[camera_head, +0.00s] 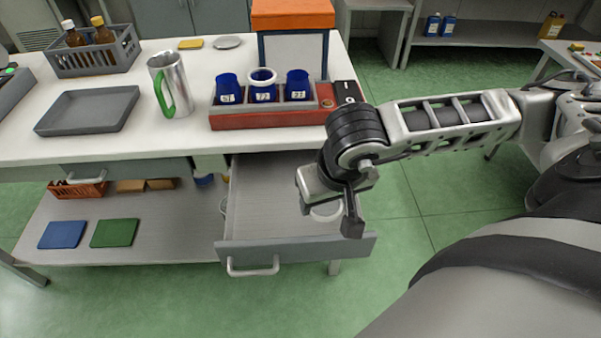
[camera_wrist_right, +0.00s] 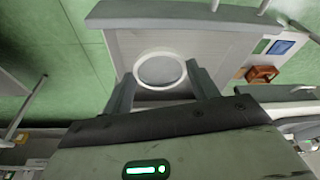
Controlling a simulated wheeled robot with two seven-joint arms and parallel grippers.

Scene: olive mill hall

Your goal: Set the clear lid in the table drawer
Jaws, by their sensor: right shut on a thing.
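The clear lid (camera_head: 326,212) is a round disc with a pale rim. It also shows in the right wrist view (camera_wrist_right: 160,70), flat between the two fingers. My right gripper (camera_head: 330,214) points down over the open table drawer (camera_head: 310,249) and is shut on the lid. The lid is within the drawer's outline; I cannot tell whether it touches the drawer floor. The gripper and wrist hide part of the lid and of the drawer's right side. The drawer is pulled out and its grey floor looks bare where it shows. My left gripper is not in view.
The white tabletop (camera_head: 45,148) above the drawer holds a red rack (camera_head: 240,121) with blue cups, a metal jug (camera_head: 175,80), a grey tray (camera_head: 88,110) and a bottle crate (camera_head: 95,58). Blue and green pads lie on the lower shelf (camera_head: 180,230). Green floor is free to the right.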

